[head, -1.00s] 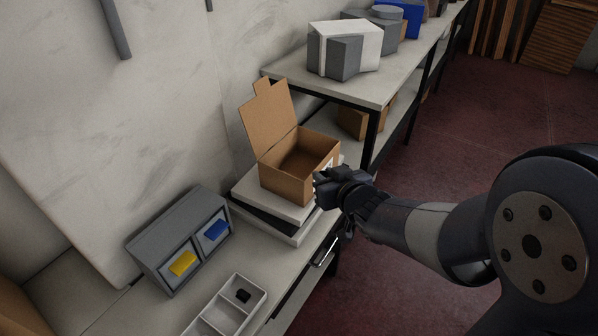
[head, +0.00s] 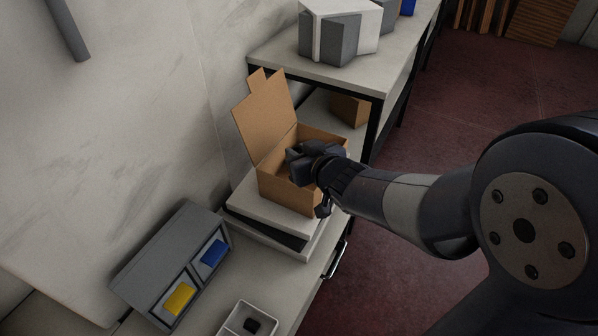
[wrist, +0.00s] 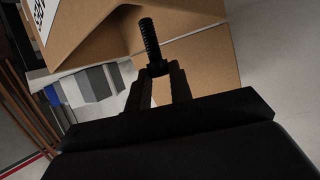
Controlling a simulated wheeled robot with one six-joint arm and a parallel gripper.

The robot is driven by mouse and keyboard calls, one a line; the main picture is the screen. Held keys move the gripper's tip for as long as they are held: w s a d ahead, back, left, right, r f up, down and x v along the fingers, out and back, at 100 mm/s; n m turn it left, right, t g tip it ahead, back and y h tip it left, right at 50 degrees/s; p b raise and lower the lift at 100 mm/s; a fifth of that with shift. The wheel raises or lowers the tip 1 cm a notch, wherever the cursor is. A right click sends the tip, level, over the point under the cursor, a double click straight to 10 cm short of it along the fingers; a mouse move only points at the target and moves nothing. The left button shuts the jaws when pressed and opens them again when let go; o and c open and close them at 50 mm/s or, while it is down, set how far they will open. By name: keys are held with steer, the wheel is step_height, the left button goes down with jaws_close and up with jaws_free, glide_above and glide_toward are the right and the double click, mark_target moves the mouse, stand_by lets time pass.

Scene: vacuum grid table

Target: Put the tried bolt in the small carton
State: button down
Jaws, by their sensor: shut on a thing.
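The small carton (head: 283,188) is an open brown cardboard box with its lid flap standing up, on a stack of flat white and dark boxes. My gripper (head: 300,160) is over the carton's opening in the head view. In the wrist view my gripper (wrist: 156,74) is shut on a dark threaded bolt (wrist: 149,40), held by its head end with the thread sticking out past the fingertips. The carton's brown cardboard (wrist: 190,55) fills the view behind the bolt. The bolt cannot be made out in the head view, and the carton's inside is partly hidden by my gripper.
A grey two-bay bin (head: 172,265) with a yellow and a blue block stands at the left. A white tray (head: 229,326) holding a small black item is at the front. A shelf (head: 345,78) with grey and white boxes stands behind the carton.

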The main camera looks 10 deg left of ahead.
step_height(320, 180, down, 5)
steer(key=shift+r+b, duration=0.2)
steer(key=shift+b, duration=0.4)
steer(key=shift+r, duration=0.1)
steer(key=shift+s+d+f+b, duration=0.1)
steer(key=shift+s+f+b, duration=0.1)
steer(key=shift+f+b, duration=0.55)
steer(key=c, duration=1.3)
jaws_free()
steer(key=shift+f, duration=0.2)
steer(key=shift+o, duration=0.2)
steer(key=shift+w+r+p, duration=0.1)
steer(key=shift+r+p, duration=0.75)
steer(key=shift+p, duration=0.15)
steer(key=p+v, duration=0.2)
steer(key=v, duration=0.9)
steer(key=shift+s+d+r, duration=0.2)
steer(key=shift+s+d, duration=0.05)
steer(key=shift+s, duration=0.05)
